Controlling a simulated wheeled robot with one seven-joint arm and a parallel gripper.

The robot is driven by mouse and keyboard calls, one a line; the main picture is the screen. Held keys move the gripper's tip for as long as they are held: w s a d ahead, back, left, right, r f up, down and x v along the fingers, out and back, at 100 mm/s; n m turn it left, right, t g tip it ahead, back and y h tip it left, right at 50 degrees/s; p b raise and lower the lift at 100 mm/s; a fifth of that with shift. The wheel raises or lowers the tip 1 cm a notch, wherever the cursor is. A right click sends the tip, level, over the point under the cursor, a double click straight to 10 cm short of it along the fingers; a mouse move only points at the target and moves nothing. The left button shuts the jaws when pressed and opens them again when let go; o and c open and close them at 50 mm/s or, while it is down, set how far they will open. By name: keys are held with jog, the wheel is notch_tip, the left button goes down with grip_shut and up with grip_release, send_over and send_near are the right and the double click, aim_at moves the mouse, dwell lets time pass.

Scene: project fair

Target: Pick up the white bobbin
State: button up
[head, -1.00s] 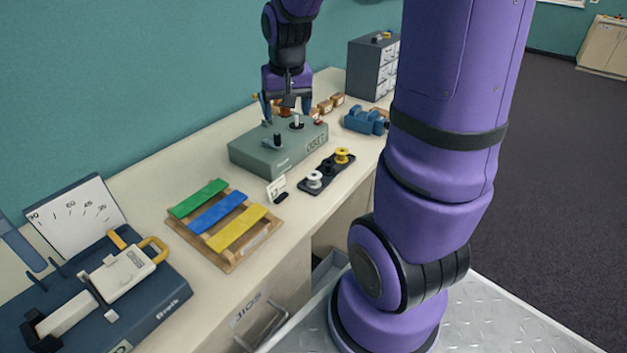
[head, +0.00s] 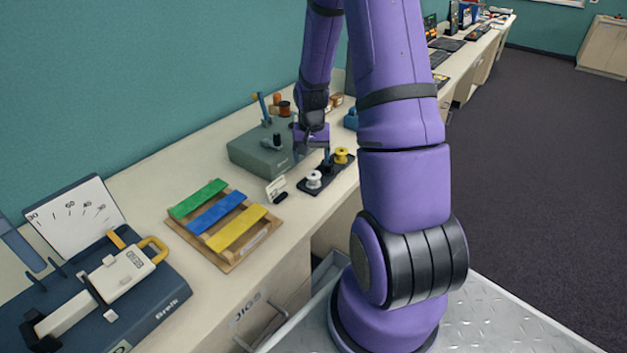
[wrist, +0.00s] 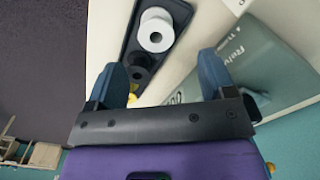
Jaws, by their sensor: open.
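The white bobbin (head: 314,179) stands on a black tray (head: 305,187) on the bench, at the tray's near-left end. A yellow bobbin (head: 341,155) stands at the tray's other end, with a black piece between them. In the wrist view the white bobbin (wrist: 156,31) is ahead of the jaws, above their gap. My gripper (head: 311,160) is open and empty, above and just behind the tray. The wrist view shows its two blue fingers (wrist: 163,75) spread apart, with the black piece (wrist: 139,68) partly seen between them. The bobbin is not touched.
A grey-green machine (head: 262,151) with posts stands just behind the tray, close to my gripper. A small white card (head: 276,188) stands left of the tray. A wooden rack (head: 226,225) with coloured slats lies further left.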

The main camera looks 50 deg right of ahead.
aim_at(313, 176)
jog(key=shift+s+d+f, duration=0.1)
jog(key=shift+d+f, duration=0.05)
jog(key=shift+f, duration=1.8)
jog(key=shift+s+d+f, duration=0.1)
jog(key=shift+f, duration=1.85)
jog(key=c, duration=1)
